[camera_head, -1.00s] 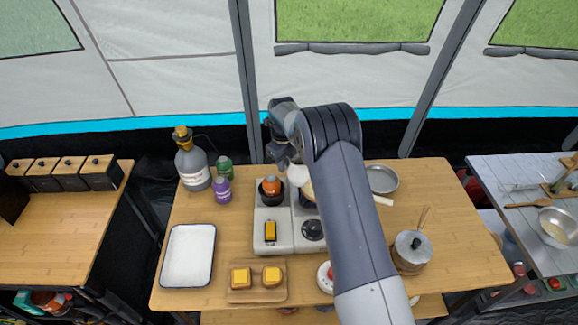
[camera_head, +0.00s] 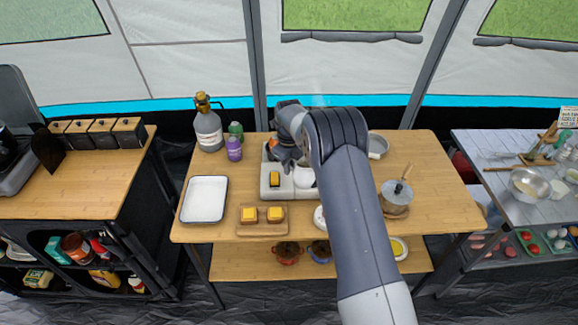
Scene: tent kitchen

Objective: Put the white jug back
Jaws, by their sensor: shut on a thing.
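The white jug (camera_head: 304,178) shows as a small pale shape over the grey camp stove (camera_head: 275,190), beside and partly behind my arm. My gripper (camera_head: 291,167) points down over the stove and is shut on the jug. My forearm hides much of the jug and the right part of the stove. I cannot tell whether the jug touches the stove or hangs just above it.
A grey gas bottle (camera_head: 208,128), a purple canister (camera_head: 234,149) and a green canister (camera_head: 236,130) stand left of the stove. A white tray (camera_head: 204,199), a bread board (camera_head: 262,229), a pot (camera_head: 396,196) and a pan (camera_head: 377,146) surround it. The table's right end (camera_head: 440,165) is clear.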

